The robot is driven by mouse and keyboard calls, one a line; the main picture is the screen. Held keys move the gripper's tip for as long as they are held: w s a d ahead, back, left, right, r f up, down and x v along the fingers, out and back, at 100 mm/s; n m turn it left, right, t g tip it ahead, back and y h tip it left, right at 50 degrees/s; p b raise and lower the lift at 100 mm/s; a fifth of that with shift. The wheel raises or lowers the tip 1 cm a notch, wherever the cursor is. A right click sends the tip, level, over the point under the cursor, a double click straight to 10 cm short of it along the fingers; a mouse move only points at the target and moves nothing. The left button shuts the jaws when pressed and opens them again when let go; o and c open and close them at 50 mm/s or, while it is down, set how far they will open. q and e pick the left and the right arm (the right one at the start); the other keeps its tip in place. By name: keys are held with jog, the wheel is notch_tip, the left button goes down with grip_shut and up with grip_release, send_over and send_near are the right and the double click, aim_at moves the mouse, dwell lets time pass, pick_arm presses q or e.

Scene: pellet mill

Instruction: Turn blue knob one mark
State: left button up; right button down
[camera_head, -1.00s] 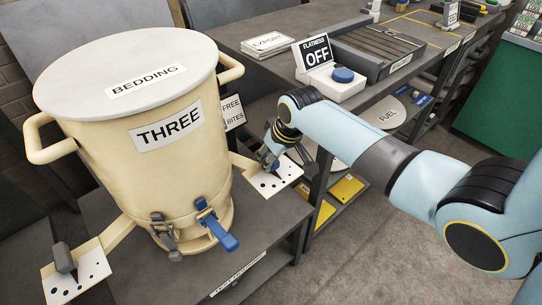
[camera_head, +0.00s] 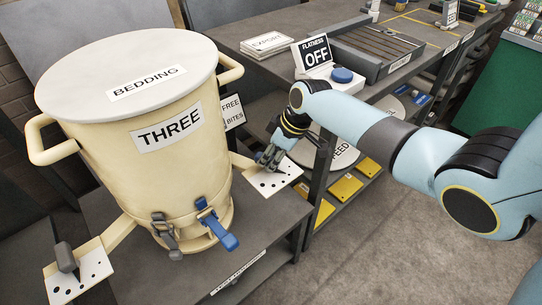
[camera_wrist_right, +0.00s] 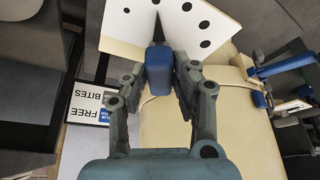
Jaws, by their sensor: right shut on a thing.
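The blue knob (camera_wrist_right: 157,70) sits at a white plate with black dots (camera_wrist_right: 187,20) in the right wrist view. My right gripper (camera_wrist_right: 159,82) is shut on the knob, with one finger on each side. In the head view my right gripper (camera_head: 268,157) is at the dotted plate (camera_head: 274,184) on the right of the cream drum (camera_head: 165,165), and the knob is mostly hidden by the fingers. My left gripper is not in view.
A grey knob (camera_head: 65,257) stands on another dotted plate (camera_head: 88,280) at the drum's left. Grey and blue clamps (camera_head: 215,226) hang at the drum's lower front.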

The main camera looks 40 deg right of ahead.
dwell(0.4)
jog(key=c, duration=1.1)
grip_release()
jog(key=shift+o, duration=0.2)
jog(key=v, duration=1.2)
